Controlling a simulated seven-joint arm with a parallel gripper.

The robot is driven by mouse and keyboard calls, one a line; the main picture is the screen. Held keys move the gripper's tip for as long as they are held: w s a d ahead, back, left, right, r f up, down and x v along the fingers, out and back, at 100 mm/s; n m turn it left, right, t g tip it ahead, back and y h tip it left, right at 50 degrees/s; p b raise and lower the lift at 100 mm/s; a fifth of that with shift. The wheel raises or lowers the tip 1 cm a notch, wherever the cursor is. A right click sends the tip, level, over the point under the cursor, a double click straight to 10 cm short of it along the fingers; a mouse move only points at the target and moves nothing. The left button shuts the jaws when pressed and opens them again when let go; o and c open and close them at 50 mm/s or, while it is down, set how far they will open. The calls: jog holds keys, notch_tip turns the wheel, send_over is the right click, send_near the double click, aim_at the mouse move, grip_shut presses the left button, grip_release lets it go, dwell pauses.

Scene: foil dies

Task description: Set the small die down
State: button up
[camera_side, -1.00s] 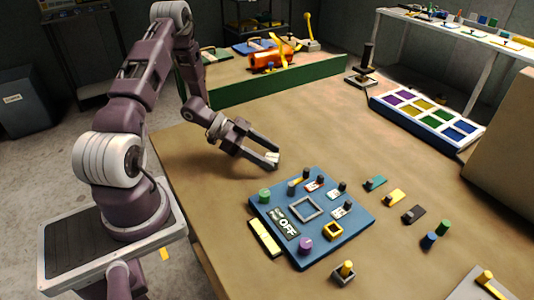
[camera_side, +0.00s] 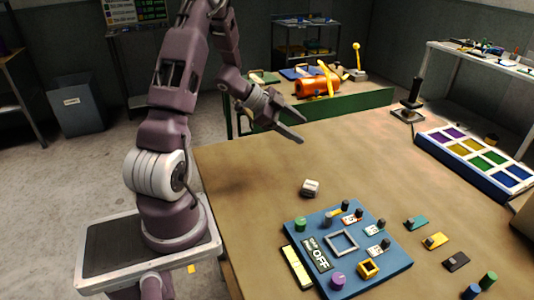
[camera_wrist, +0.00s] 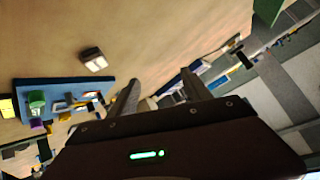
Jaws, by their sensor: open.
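The small die (camera_side: 310,188) is a pale block with a darker side. It lies on the brown table (camera_side: 250,170), just behind the blue panel board and apart from it. In the wrist view the small die (camera_wrist: 93,58) sits left of my fingers, beside the blue board. My gripper (camera_side: 302,129) is open and empty, raised above the table behind the die. In the wrist view my gripper (camera_wrist: 161,76) shows its two fingers apart with nothing held between them.
The blue board (camera_side: 345,240) carries knobs, a square frame and an OFF label. Small coloured parts lie to its right. A paint-like tray (camera_side: 480,160) with coloured compartments and a black joystick (camera_side: 409,105) stand at the right. Table around the die is clear.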

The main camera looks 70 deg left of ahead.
jog(key=w+r+n+t+y, duration=0.1)
jog(key=w+r+y, duration=0.3)
jog(key=r, duration=0.4)
jog(key=s+d+r+n+g+y, duration=0.1)
jog(key=s+d+r+n+y, duration=0.35)
jog(key=d+r, duration=0.4)
jog(key=s+d+n+g+h, duration=0.1)
jog(key=s+d+g+h, duration=0.1)
jog(key=s+d, duration=0.6)
jog(key=s+d+f+n+g+h, duration=0.1)
jog(key=s+d+g+h, duration=0.1)
jog(key=s+d, duration=0.7)
jog(key=s+h, duration=0.1)
jog(key=s, duration=0.4)
jog(key=shift+f+n, duration=0.15)
jog(key=shift+n, duration=0.2)
